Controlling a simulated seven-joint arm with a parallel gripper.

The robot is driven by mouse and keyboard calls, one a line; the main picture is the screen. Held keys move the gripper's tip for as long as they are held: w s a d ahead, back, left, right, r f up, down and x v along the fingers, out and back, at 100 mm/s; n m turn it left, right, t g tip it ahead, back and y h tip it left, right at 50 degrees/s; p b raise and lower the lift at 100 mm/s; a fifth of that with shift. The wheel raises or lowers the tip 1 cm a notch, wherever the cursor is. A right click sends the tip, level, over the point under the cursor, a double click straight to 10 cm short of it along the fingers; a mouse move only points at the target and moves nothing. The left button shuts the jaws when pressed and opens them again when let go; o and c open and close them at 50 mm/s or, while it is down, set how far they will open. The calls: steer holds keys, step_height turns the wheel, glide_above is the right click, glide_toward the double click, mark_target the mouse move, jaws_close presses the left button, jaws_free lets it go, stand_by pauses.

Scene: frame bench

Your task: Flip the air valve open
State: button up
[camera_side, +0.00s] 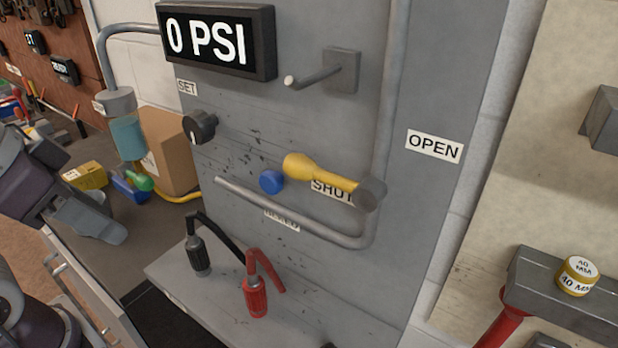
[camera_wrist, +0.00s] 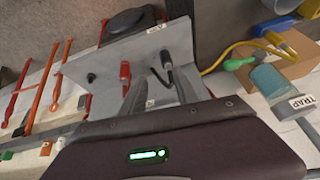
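The air valve's yellow lever (camera_side: 320,170) is on the grey panel (camera_side: 300,120) in the side view. It points left from its grey pivot (camera_side: 371,193), across the partly covered SHUT label (camera_side: 330,190). The OPEN label (camera_side: 435,147) is up and right of the pivot. The gauge (camera_side: 218,40) reads 0 PSI. My gripper (camera_side: 112,232) is at the left of the side view, well apart from the lever. In the wrist view its two fingers (camera_wrist: 158,84) stand apart with nothing held between them. I cannot make out the lever in the wrist view.
A grey peg (camera_side: 315,77) sticks out above the lever. A black knob (camera_side: 199,126), a blue button (camera_side: 271,181) and a pipe (camera_side: 290,213) are nearby. Black (camera_side: 198,255) and red (camera_side: 255,294) hose tools stand on the ledge below. A cardboard box (camera_side: 168,150) stands left.

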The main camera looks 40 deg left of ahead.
mark_target(325, 177)
steer(key=m, duration=0.4)
steer(key=shift+f+g+y, duration=0.4)
steer(key=c, duration=0.4)
steer(key=m, duration=0.2)
steer(key=m+y, duration=0.1)
steer(key=m, duration=0.1)
steer(key=w+m, duration=0.1)
steer(key=m, duration=0.1)
steer(key=shift+f, duration=0.2)
jaws_close()
steer(key=w+d+r+m+t+h, duration=0.1)
steer(key=w+d+r+m+t, duration=0.1)
steer(key=d+m, duration=0.6)
steer(key=w+d+r+m+t+h, duration=0.1)
steer(key=d+m+t, duration=0.4)
steer(key=m, duration=1.2)
steer(key=w+d+r, duration=0.1)
steer(key=w+d, duration=0.1)
steer(key=d, duration=0.2)
steer(key=shift+w, duration=0.25)
steer(key=x, duration=1)
steer(key=shift+w+r, duration=0.25)
steer(key=shift+r, duration=0.75)
steer(key=shift+w+r, duration=0.25)
steer(key=shift+r, duration=0.8)
